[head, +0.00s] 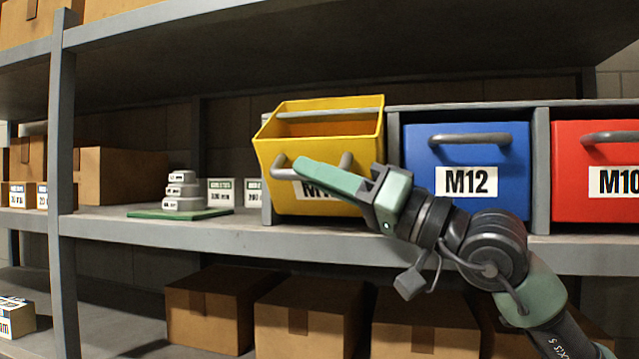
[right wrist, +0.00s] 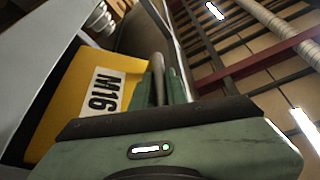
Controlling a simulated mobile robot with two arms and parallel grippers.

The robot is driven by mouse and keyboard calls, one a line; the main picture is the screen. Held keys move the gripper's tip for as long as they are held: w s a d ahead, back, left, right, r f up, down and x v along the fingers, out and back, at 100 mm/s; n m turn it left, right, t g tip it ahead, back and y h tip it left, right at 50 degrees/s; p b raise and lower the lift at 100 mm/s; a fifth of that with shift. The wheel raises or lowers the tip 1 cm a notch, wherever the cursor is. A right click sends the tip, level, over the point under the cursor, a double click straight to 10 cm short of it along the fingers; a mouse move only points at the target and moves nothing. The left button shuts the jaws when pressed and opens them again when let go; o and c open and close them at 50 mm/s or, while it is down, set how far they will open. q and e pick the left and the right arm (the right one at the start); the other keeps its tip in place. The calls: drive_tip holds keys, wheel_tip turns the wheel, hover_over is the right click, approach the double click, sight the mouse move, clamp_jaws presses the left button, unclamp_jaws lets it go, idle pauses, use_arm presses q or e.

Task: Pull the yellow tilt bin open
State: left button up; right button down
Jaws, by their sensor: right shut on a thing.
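The yellow tilt bin (head: 277,204) stands on the middle shelf at the left end of the bin row. It is tilted forward, with its top open toward me and its inside partly showing. Its grey bar handle (head: 280,168) is on the front. My right gripper (head: 302,166) is shut on that handle and covers part of the label. In the right wrist view the yellow front (right wrist: 58,112) shows the label M16, and the handle (right wrist: 158,70) passes between the fingers (right wrist: 160,86). My left gripper is not in view.
A blue bin (head: 505,190) marked M12 and a red bin (head: 585,208) stand to the right, both closed. Cardboard boxes (head: 305,312) fill the shelf below.

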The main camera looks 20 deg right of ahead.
drive_tip(key=shift+s+a+f, duration=0.1)
drive_tip(key=shift+a+f, duration=0.05)
drive_tip(key=shift+f, duration=0.25)
drive_tip(key=c, duration=1.4)
unclamp_jaws()
drive_tip(key=b+v, duration=0.3)
drive_tip(key=v, duration=0.4)
drive_tip(key=shift+s+d+b, duration=0.25)
drive_tip(key=shift+d+b, duration=0.05)
drive_tip(key=shift+b, duration=0.1)
drive_tip(key=shift+f, duration=0.1)
